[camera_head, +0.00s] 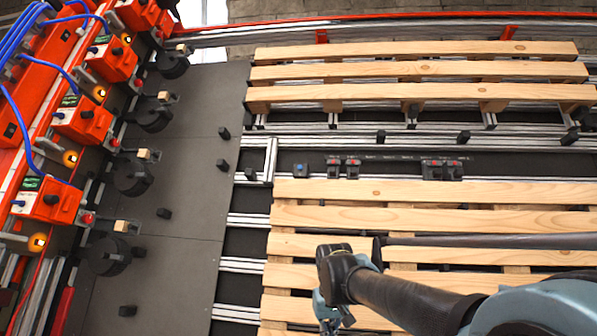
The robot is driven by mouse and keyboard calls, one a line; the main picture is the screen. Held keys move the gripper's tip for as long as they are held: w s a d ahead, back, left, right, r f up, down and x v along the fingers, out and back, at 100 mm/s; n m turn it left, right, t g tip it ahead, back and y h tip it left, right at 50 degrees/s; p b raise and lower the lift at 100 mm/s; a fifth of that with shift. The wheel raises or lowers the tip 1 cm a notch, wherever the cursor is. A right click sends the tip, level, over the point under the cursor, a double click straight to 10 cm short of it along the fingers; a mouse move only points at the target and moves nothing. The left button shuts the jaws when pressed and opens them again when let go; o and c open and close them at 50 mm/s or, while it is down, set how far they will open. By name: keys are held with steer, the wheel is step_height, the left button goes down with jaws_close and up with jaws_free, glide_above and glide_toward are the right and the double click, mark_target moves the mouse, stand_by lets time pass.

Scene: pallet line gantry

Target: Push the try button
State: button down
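A dark control strip runs between the two wooden pallets. On it are a small blue-topped box (301,170), a pair of red-and-black switches (343,168) and another red-and-black switch group (442,169) further right. Small white labels stand above them, too small to read, so I cannot tell which one is the try button. My gripper (330,318) hangs over the near pallet at the bottom edge, below the strip and apart from it. Its fingers are partly hidden and cut off, so its opening is unclear.
The near pallet (440,191) and far pallet (420,71) lie on metal rails. Orange units (84,120) with blue cables and lit amber lamps line the left. A dark grey plate (190,170) with small black blocks lies between them and the pallets.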

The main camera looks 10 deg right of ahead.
mark_target(300, 167)
steer(key=w+a+r+m+t+y, duration=0.2)
steer(key=w+a+r+m, duration=0.15)
steer(key=w+r, duration=0.55)
steer(key=w+a+r+m+t+y, duration=0.25)
steer(key=w+r+m, duration=0.25)
steer(key=w+r, duration=0.4)
steer(key=w+a+r+m+t+y, duration=0.2)
steer(key=w+a+r+m, duration=0.25)
steer(key=w+r, duration=0.45)
steer(key=w+d+r+m+t, duration=0.3)
steer(key=w+d+r+m, duration=0.1)
steer(key=w+r+m, duration=0.4)
steer(key=w+d+r+m+t, duration=0.4)
steer(key=w+r+m, duration=0.5)
steer(key=w+r, duration=0.4)
steer(key=w+d, duration=0.1)
steer(key=w, duration=0.2)
steer(key=shift+d, duration=0.25)
steer(key=shift+w, duration=0.15)
steer(key=w+d+f, duration=0.2)
steer(key=w+f, duration=0.2)
steer(key=w, duration=0.3)
steer(key=shift+d, duration=0.15)
